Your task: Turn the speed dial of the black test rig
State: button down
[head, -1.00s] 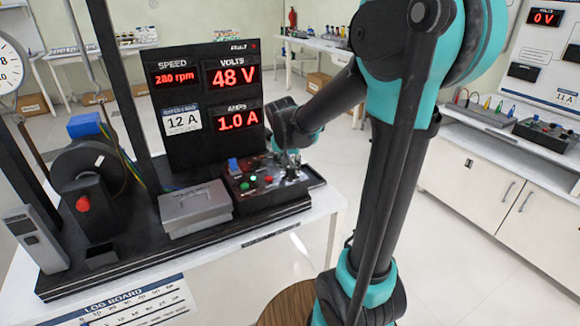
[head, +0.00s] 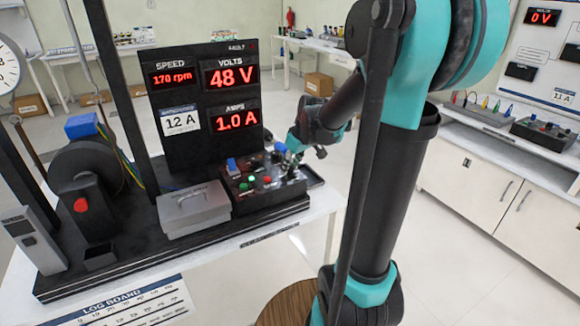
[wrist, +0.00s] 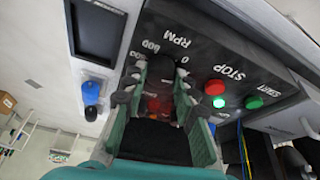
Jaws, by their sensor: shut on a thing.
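The black test rig (head: 205,130) stands on the white bench, its display reading 170 rpm, 48 V and 1.0 A. Its control box (head: 243,203) is at the right end of the rig. My gripper (head: 291,160) is down at the far right part of this box. In the wrist view my gripper (wrist: 161,75) has its two fingers at the RPM scale, shut on the speed dial between them. The fingers mostly hide the dial, and its pointer cannot be made out. Scale marks and the word RPM (wrist: 174,36) show beyond the fingertips.
In the wrist view, the red STOP button (wrist: 215,87), lit green lamp (wrist: 220,102) and green START button (wrist: 253,102) lie right of the fingers. A blue knob (wrist: 91,87) lies left. A grey lidded box (head: 194,209) stands left of the control box.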

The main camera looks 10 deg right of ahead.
jog(key=n+g, duration=0.1)
jog(key=n, duration=0.2)
jog(key=n+g+y, duration=0.1)
jog(key=n, duration=0.2)
jog(key=shift+w+d+y, duration=0.1)
jog(key=shift+d+y, duration=0.05)
jog(key=shift+y, duration=0.15)
jog(key=shift+n, duration=0.4)
jog(key=c, duration=1.2)
grip_release()
jog(key=shift+r, duration=0.1)
jog(key=v, duration=1.1)
jog(key=shift+d+r, duration=0.25)
jog(key=shift+r, duration=0.05)
